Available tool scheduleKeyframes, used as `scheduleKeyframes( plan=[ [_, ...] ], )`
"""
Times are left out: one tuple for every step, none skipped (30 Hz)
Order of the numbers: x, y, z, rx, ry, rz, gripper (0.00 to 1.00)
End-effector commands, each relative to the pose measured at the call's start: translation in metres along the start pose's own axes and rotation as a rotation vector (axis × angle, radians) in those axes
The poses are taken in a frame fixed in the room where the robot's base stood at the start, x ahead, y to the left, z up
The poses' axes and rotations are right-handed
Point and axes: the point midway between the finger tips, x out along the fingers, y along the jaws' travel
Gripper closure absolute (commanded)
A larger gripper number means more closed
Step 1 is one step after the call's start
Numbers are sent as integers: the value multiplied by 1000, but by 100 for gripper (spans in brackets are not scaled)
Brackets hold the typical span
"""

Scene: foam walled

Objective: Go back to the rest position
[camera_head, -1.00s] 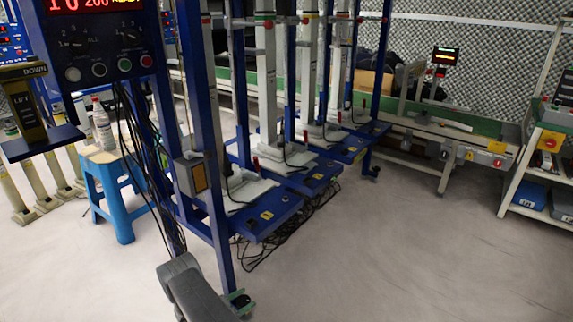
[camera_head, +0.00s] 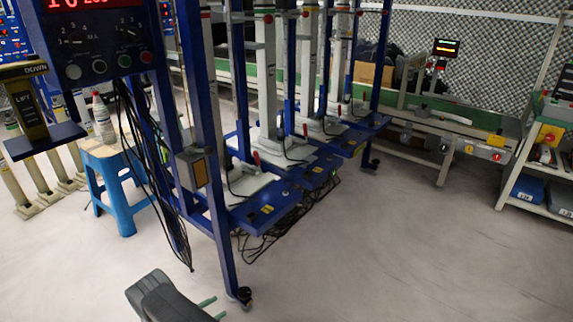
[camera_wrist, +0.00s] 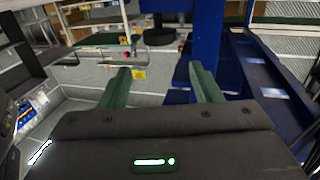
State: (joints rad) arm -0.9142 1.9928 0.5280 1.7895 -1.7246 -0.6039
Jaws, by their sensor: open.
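My gripper (camera_wrist: 160,88) shows in the wrist view with its two green fingers spread apart and nothing between them. In the head view my gripper (camera_head: 214,308) is at the bottom edge, with the green fingertips pointing right beside the dark grey wrist part. It is over the bare floor, near the foot of a blue post. No object is held.
Blue machine frames (camera_head: 262,212) with cables stand behind my gripper. A blue stool (camera_head: 112,186) with a bottle (camera_head: 102,118) is at the left. A conveyor bench (camera_head: 445,140) and a shelf rack (camera_head: 545,165) stand at the back right. The floor (camera_head: 400,250) at right is clear.

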Motion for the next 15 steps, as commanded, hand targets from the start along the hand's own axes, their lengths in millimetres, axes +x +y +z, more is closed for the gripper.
scheduleKeyframes(
  plan=[
    [-11, 0, 0, 0, 0, -4, 42],
    [-17, 0, 0, 1, 0, -3, 42],
    [0, 1, 1, -2, 1, 6, 42],
    [6, 1, 1, -2, 1, 5, 42],
    [13, 1, 1, -2, 0, 6, 42],
    [21, 1, 1, -2, 0, 5, 42],
    [27, 1, 1, -2, 1, 5, 42],
    [33, 1, 1, -1, 1, 5, 42],
    [41, 1, 1, -2, 0, 5, 42],
    [47, 1, 1, -2, 0, 5, 42],
    [53, 1, 1, -2, 1, 5, 42],
    [61, 1, 1, -1, 0, 5, 42],
    [67, 1, 1, 0, 0, 5, 42],
    [73, 0, 1, 0, 0, 4, 42],
    [81, 1, 1, 0, 0, 5, 42]
  ],
)
